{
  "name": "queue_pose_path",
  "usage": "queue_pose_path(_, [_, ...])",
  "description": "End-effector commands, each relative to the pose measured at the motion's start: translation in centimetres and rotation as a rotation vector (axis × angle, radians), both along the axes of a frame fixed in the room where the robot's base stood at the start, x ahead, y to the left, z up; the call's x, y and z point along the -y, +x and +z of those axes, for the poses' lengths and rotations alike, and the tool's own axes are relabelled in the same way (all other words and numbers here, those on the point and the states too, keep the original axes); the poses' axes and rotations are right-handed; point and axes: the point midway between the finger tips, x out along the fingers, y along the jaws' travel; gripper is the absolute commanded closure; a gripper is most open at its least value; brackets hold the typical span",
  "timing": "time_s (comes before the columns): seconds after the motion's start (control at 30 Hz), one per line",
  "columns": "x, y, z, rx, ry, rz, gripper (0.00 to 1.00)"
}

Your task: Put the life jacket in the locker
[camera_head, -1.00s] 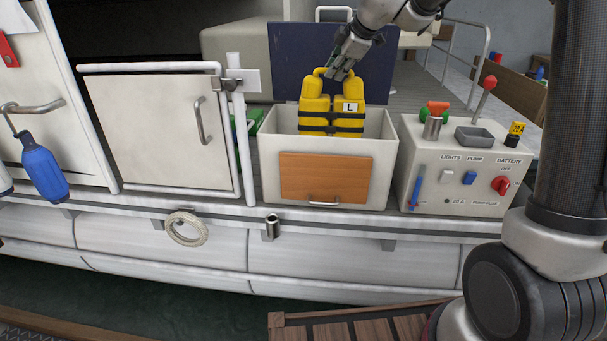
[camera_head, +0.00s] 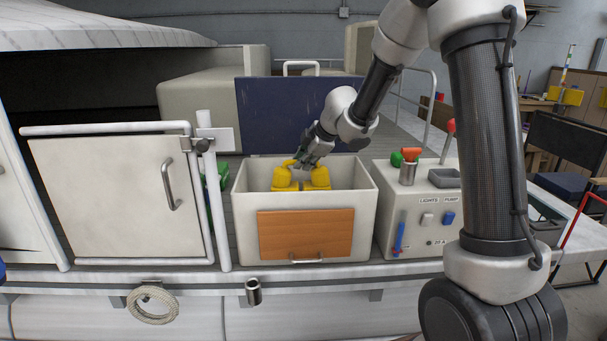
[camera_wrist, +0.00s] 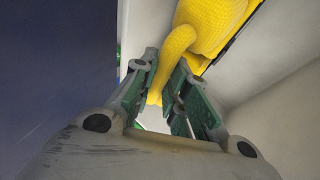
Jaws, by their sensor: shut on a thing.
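The yellow life jacket (camera_head: 317,178) is mostly down inside the white open-topped locker (camera_head: 244,226); only its top shows above the front wall. My gripper (camera_head: 299,164) is at the jacket's upper left part, just above the locker's opening, and is shut on it. In the wrist view, the green-padded fingers (camera_wrist: 164,100) close around a narrow yellow part of the life jacket (camera_wrist: 212,27). The dark blue locker lid (camera_head: 285,112) stands open behind. The jacket's lower part is hidden by the front wall.
A control box (camera_head: 421,215) with a red lever, an orange-topped metal cup and switches stands close to the locker's right. A white post (camera_head: 215,200) and a closed cabinet door (camera_head: 115,205) are on the left. A green thing lies between post and locker.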

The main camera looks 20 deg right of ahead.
Motion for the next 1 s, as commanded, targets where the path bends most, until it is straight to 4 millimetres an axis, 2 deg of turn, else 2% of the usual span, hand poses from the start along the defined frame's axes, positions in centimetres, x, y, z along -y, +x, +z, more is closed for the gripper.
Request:
queue_pose_path(0.33, [0.0,0.0,-3.1,0.000,0.001,-0.001,1.00])
queue_pose_path(0.7, [0.0,0.0,-3.6,0.000,0.000,-0.001,1.00])
queue_pose_path(0.73, [0.0,0.0,-3.6,-0.001,0.000,-0.002,0.81])
queue_pose_path(0.83, [0.0,-0.1,-3.6,-0.002,0.000,-0.002,0.63])
queue_pose_path(1.0, [0.1,-0.1,-3.7,-0.003,-0.001,-0.003,0.63])
